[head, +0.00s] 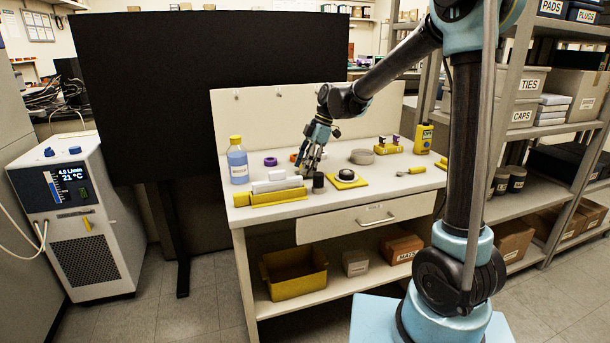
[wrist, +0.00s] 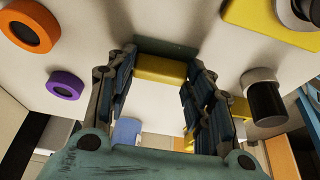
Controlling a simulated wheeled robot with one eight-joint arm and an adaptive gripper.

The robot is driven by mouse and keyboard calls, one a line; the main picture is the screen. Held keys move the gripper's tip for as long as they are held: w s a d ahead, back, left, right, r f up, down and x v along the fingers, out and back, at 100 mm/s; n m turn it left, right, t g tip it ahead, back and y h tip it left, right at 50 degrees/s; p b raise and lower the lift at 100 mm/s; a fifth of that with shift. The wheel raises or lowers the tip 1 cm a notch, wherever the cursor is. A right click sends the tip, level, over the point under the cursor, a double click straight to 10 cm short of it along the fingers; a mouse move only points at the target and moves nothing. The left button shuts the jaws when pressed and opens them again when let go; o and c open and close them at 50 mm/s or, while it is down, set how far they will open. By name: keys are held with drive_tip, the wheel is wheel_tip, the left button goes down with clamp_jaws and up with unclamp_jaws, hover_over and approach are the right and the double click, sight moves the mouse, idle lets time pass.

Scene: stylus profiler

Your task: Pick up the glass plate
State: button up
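My gripper (head: 308,163) hangs low over the middle of the bench, fingers pointing down. In the wrist view my gripper (wrist: 162,70) has its two fingers wide apart. A yellow block (wrist: 160,69) shows in the gap between the fingertips. A dark green flat strip (wrist: 166,48) lies just beyond that block and looks like the glass plate. I cannot tell whether the fingers touch either. In the head view my gripper hides this spot, and I cannot make out the plate there.
An orange ring (wrist: 32,32), a purple ring (wrist: 66,84) and a black cylinder (wrist: 265,98) stand close around. A blue bottle (head: 237,163), yellow and white bars (head: 270,197), and a black-topped yellow base (head: 346,178) share the bench. A black panel (head: 210,90) stands left.

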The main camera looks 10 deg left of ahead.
drive_tip(key=shift+c, duration=0.8)
drive_tip(key=shift+r, duration=0.1)
wheel_tip(320, 180, up, 10)
drive_tip(key=o, duration=0.4)
drive_tip(key=shift+c, duration=0.2)
drive_tip(key=c, duration=0.8)
drive_tip(key=shift+s, duration=0.1)
